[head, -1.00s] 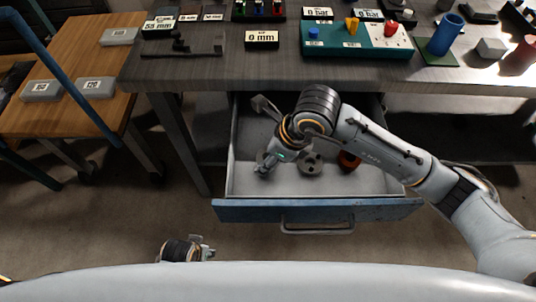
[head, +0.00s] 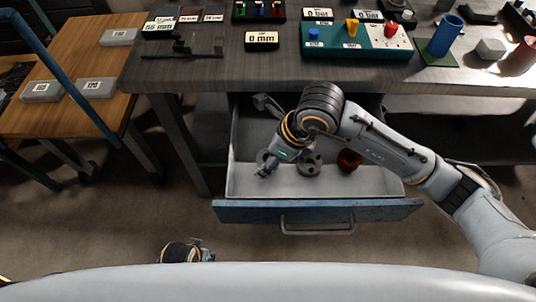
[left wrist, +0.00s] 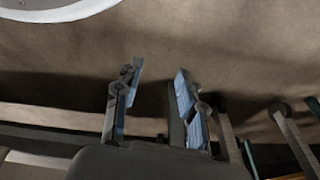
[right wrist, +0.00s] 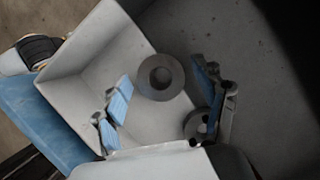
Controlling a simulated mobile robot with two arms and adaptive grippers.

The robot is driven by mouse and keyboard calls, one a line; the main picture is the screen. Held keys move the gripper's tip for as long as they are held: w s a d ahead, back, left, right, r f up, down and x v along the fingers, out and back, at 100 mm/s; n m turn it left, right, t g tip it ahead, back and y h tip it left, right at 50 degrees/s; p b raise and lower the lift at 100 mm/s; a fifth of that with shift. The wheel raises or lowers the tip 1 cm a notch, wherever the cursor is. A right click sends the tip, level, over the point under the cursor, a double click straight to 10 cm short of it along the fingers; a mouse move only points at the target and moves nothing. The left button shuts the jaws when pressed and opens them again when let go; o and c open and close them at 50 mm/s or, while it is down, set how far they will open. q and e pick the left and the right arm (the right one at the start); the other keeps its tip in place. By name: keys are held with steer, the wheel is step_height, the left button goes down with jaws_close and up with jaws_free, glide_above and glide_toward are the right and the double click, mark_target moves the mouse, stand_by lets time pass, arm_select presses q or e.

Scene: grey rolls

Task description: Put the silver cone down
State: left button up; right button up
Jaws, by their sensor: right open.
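A round grey metal piece (right wrist: 160,92) with a dark central hole stands on the drawer floor in the right wrist view, seen from above. It looks like the silver cone, but its taper cannot be made out. In the head view a bit of it (head: 262,157) shows beside my right gripper (head: 264,170), which partly hides it. My right gripper is open inside the drawer, its fingers on either side of the piece with gaps. My left gripper (left wrist: 158,78) is open and empty over the floor, low in the head view (head: 206,252).
The open drawer (head: 386,181) has low pale walls and a blue front. The workbench (head: 220,72) above holds signs and a teal panel (head: 350,45).

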arm_select(q)
steer(key=s+f, duration=0.1)
steer(key=f, duration=0.1)
steer(key=s+f+p, duration=0.1)
steer(key=shift+s+a+f, duration=0.1)
steer(key=shift+f, duration=0.25)
arm_select(e)
steer(key=v, duration=1.1)
